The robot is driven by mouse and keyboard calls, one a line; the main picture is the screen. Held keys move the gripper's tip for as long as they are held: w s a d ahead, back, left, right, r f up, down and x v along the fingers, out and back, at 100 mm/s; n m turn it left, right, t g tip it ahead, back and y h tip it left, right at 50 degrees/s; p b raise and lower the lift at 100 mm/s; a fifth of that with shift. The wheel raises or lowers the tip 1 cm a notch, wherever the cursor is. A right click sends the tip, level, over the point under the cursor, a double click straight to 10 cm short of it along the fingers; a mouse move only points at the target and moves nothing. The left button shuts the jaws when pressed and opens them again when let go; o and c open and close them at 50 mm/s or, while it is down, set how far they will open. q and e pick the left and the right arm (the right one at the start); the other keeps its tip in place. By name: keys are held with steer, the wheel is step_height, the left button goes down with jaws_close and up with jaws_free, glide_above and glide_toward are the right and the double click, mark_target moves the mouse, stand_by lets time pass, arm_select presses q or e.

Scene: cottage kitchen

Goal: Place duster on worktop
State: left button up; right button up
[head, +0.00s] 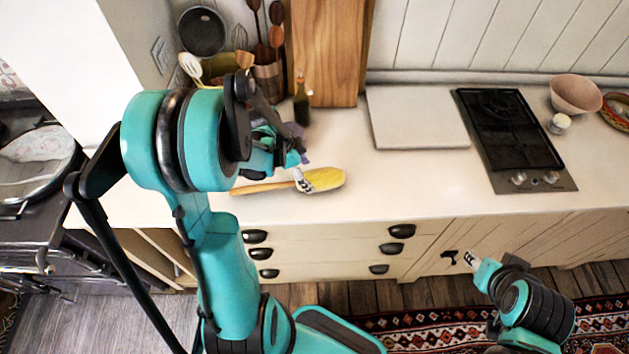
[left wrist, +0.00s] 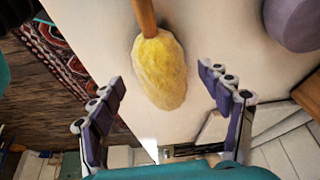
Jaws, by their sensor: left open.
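The duster lies flat on the pale worktop (head: 400,170), near its front edge. Its yellow head (head: 325,180) points right and its wooden handle (head: 262,187) points left. My left gripper (head: 303,171) is over the duster, partly hiding it where head and handle meet. In the left wrist view my left gripper (left wrist: 162,84) is open, with the yellow duster head (left wrist: 160,75) between its spread fingers and touching neither. My right gripper (head: 469,258) is low in front of the cabinets, away from the duster; its finger opening is too small to judge.
A purple rounded thing (left wrist: 294,20) stands near the duster. A dark bottle (head: 301,103), a utensil pot (head: 268,82) and a wooden board (head: 325,55) are behind. A white slab (head: 415,118), hob (head: 508,130) and pink bowl (head: 576,93) lie right. The front middle worktop is clear.

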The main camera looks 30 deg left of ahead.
arm_select(q)
steer(key=b+x, duration=0.1)
steer(key=x, duration=0.3)
steer(key=shift+w+f, duration=0.1)
steer(key=c, duration=1.4)
